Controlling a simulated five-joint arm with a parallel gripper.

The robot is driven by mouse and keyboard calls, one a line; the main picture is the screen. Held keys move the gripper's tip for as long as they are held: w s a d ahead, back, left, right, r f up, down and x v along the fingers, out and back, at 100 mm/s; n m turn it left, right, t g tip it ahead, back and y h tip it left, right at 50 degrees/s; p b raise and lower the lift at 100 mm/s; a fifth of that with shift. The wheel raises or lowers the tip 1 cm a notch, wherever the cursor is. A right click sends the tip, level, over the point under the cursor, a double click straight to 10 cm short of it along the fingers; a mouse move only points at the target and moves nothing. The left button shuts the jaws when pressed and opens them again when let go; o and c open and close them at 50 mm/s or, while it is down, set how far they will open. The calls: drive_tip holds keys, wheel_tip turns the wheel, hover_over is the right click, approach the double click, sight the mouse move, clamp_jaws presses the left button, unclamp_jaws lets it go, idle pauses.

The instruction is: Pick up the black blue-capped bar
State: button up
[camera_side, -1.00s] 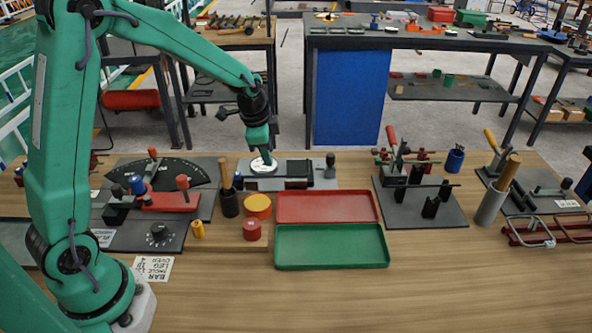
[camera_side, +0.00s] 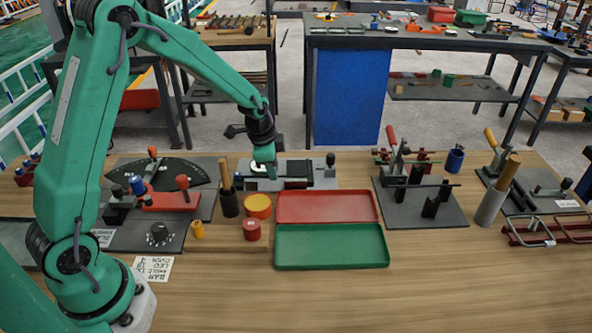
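My gripper (camera_side: 270,172) points down at the grey plate with a white dial (camera_side: 247,167) at the back centre. Its small tip overlaps the dark block on that plate; I cannot tell if it touches, or if the fingers are apart. No bar shows in it. A small dark blue end (camera_side: 238,182) shows beside the black cup (camera_side: 229,204), left of my gripper; it may be the blue-capped bar, but it is too small to be sure. A thin dark bar (camera_side: 432,185) lies across black posts on the right fixture, with no clear blue cap.
A red tray (camera_side: 326,193) and a green tray (camera_side: 331,262) lie empty at the centre. A grey tube (camera_side: 489,208) stands right. The front wood tabletop is clear.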

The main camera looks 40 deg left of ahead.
drive_tip(key=shift+x, duration=0.95)
clamp_jaws()
